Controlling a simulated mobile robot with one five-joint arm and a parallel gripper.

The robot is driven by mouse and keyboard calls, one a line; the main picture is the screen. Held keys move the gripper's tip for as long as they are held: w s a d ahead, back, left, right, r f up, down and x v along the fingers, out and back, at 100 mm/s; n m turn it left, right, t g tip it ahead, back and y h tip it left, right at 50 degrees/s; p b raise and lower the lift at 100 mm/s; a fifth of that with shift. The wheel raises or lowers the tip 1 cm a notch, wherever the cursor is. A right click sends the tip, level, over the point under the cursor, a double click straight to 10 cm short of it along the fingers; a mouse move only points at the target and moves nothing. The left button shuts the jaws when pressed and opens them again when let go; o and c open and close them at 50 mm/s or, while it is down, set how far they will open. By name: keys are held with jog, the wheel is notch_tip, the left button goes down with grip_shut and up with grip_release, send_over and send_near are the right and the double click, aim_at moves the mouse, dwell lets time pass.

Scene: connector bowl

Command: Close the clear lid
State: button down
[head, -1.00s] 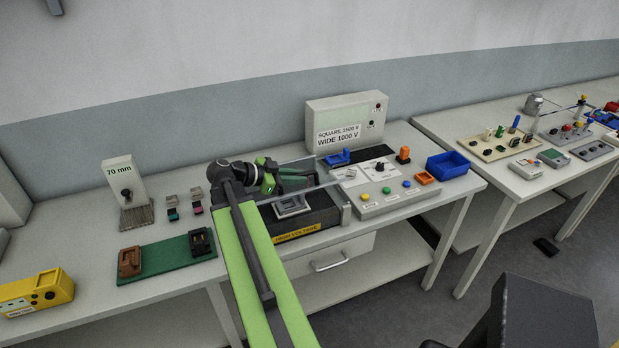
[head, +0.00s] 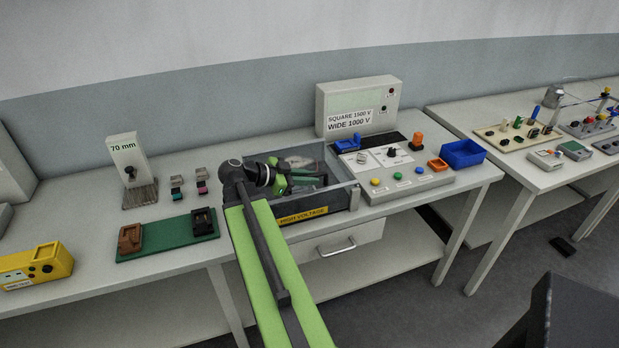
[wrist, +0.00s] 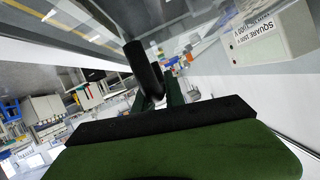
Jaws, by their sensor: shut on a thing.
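My gripper (head: 300,181) is at the lid, above the left middle of the box, with my green arm reaching from the front. It is shut on a dark bar (wrist: 143,68), which seems to be the lid's handle. In the wrist view, the see-through panel (wrist: 85,22) spreads across the upper left. My arm hides the box's left front corner.
Right of the box is a grey panel (head: 428,183) with coloured buttons, and a blue tray (head: 462,153). A labelled grey cabinet (head: 359,104) stands behind. A green mat (head: 166,240) with brown and black blocks lies left. A 70 mm stand (head: 128,160) is behind it.

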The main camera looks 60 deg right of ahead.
jog(key=shift+a+f, duration=0.15)
jog(key=c, duration=1.4)
grip_release()
jog(key=shift+a+r, duration=0.1)
jog(key=shift+r, duration=0.1)
jog(key=p+v, duration=0.6)
jog(key=v, duration=1.1)
jog(key=shift+p, duration=0.4)
